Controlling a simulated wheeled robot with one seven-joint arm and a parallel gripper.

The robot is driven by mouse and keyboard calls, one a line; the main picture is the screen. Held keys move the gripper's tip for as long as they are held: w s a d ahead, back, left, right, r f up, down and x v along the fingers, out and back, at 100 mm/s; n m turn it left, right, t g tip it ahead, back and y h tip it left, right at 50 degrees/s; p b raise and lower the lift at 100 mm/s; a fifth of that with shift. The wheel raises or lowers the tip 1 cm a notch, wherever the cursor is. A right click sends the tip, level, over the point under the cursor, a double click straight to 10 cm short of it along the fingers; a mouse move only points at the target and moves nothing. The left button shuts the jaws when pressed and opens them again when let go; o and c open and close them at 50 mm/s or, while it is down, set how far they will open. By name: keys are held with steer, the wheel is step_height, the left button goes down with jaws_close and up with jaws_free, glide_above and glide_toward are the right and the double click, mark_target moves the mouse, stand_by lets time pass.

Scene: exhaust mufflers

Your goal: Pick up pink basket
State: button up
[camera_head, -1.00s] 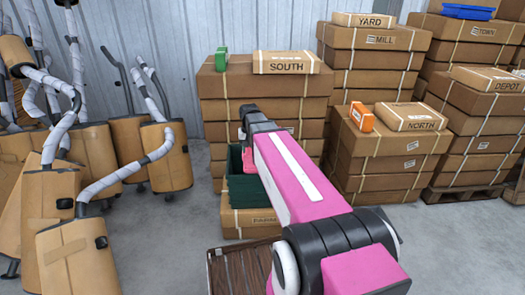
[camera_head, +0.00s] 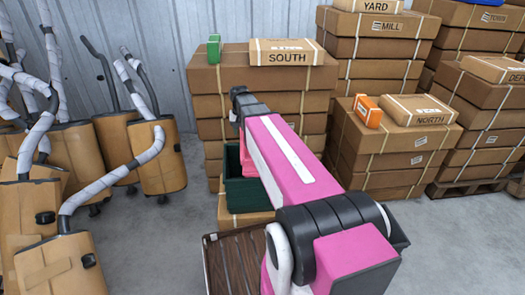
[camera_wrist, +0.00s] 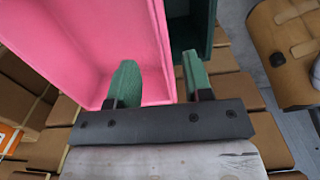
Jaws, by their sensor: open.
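The pink basket (camera_wrist: 90,50) fills the upper left of the wrist view, with its open inside showing. In the head view only a small pink part of it (camera_head: 246,160) shows left of my arm; the rest is hidden. My gripper (camera_wrist: 158,68) is open, with two green fingers. In the wrist view the left finger lies over the basket's inside and the right finger beyond its right wall, so that wall appears between them. I cannot tell whether either finger touches it.
A dark green basket (camera_head: 238,196) stands beside the pink one, on a carton. Stacked cartons (camera_head: 210,80) rise behind. Upright brown mufflers (camera_head: 158,165) crowd the left. A brown slatted surface (camera_head: 226,265) is at the front. Grey floor is clear on the right.

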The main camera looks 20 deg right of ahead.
mark_target(242, 141)
steer(key=f, duration=0.9)
steer(key=shift+w+a, duration=0.1)
steer(key=shift+w, duration=0.15)
jaws_close()
